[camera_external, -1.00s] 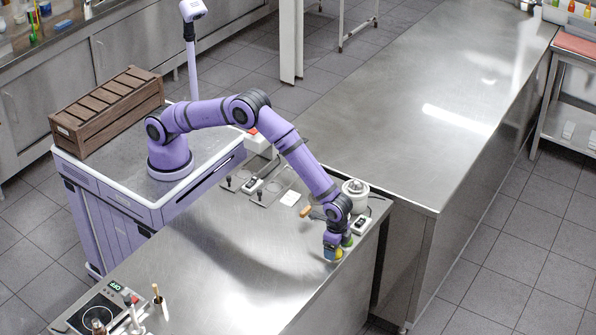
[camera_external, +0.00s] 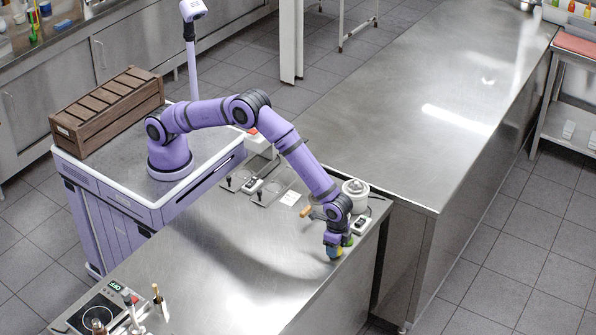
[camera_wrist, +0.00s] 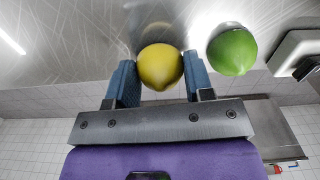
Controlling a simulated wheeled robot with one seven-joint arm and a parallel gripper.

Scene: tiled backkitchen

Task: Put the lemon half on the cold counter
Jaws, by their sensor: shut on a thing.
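The yellow lemon half (camera_wrist: 160,67) sits between the two blue fingers of my gripper (camera_wrist: 158,75) in the wrist view. My gripper is shut on it. In the external view my gripper (camera_external: 334,252) is low over the near steel counter, close to its right end. The lemon half is mostly hidden there by the fingers. A green lime (camera_wrist: 232,51) is just right of the gripper in the wrist view, apart from the fingers. Which surface is the cold counter I cannot tell for certain; a large bare steel counter (camera_external: 400,130) stands behind the near one.
The near counter (camera_external: 225,260) has a clear middle. A white pot (camera_external: 355,194) and a small white device (camera_external: 361,227) stand near my gripper. A scale (camera_external: 100,312) is at the front left. A wooden crate (camera_external: 108,112) stands at the left.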

